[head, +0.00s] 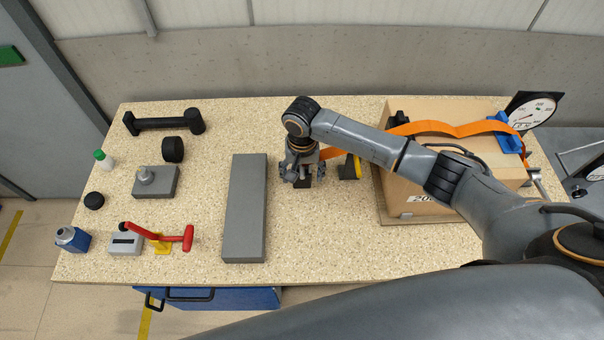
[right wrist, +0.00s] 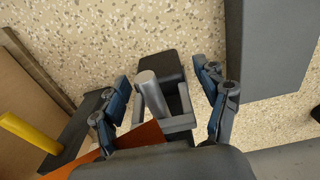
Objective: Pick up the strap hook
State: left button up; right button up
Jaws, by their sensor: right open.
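The strap hook (right wrist: 152,92) shows in the right wrist view as a grey metal piece with a round bar, at the end of the orange strap (head: 447,129). A black block (right wrist: 165,67) lies directly behind it. My right gripper (head: 303,180) points down over the table, left of the cardboard box. In the right wrist view its open fingers (right wrist: 162,90) stand on either side of the hook, and I cannot tell whether they touch it. In the head view the gripper hides the hook. My left gripper is not in view.
The cardboard box (head: 402,198) stands right of the gripper, with the strap over it and a dial gauge (head: 528,114) behind. A black and yellow piece (head: 350,167) sits between. A long grey block (head: 246,210) lies left. Several tools occupy the table's left side.

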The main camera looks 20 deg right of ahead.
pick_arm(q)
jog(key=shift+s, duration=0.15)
pick_arm(e)
jog(key=shift+f, duration=0.3)
jog(key=c, duration=1.3)
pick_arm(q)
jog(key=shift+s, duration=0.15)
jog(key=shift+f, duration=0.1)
pick_arm(e)
jog(key=shift+r, duration=0.15)
jog(key=shift+r+b, duration=0.45)
jog(key=shift+r, duration=0.15)
pick_arm(q)
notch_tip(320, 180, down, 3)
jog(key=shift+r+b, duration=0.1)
jog(key=shift+b, duration=1)
pick_arm(e)
jog(key=s+a, duration=0.1)
jog(key=s, duration=0.4)
jog(key=s+a, duration=0.2)
jog(key=s, duration=0.4)
jog(key=s+a, duration=0.2)
jog(key=s, duration=0.4)
jog(key=shift+s, duration=0.15)
jog(key=o, duration=0.4)
jog(key=shift+c, duration=0.2)
